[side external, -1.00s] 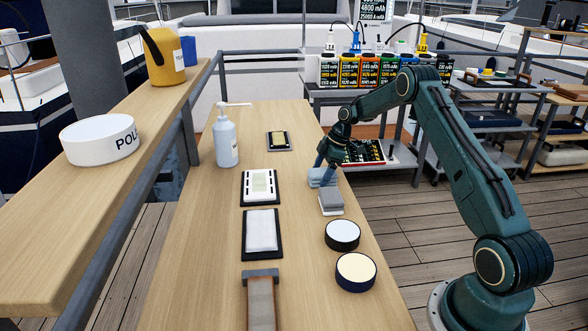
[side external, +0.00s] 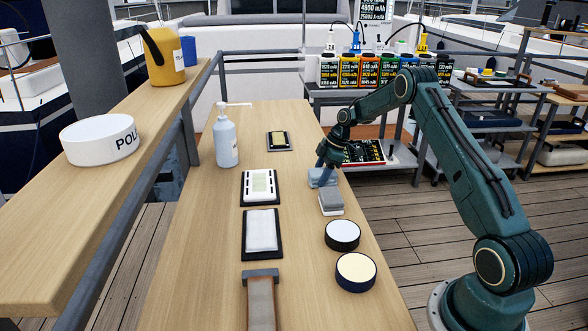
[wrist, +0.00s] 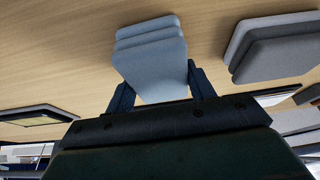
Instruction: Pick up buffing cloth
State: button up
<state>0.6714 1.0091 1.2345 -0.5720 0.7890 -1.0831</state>
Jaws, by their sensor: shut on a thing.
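The buffing cloth looks like a light blue folded stack (side external: 322,178) at the right edge of the wooden table. In the wrist view the blue stack (wrist: 152,62) sits between my two fingers, several layers showing. My gripper (side external: 326,166) points down over it, and its fingers (wrist: 158,88) are shut on the stack's sides. I cannot tell whether the stack is clear of the table.
A grey pad stack (side external: 331,202) lies close in front of the blue one. Two round tins (side external: 342,236) stand nearer the camera. Dark trays (side external: 260,187) lie along the table's middle. A pump bottle (side external: 225,140) stands at left.

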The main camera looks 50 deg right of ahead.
aim_at(321, 171)
jog(key=shift+r, duration=0.15)
notch_tip(321, 171, up, 20)
jog(key=shift+f, duration=0.25)
dwell(0.7)
dwell(0.3)
jog(key=o, duration=0.4)
jog(key=c, duration=0.3)
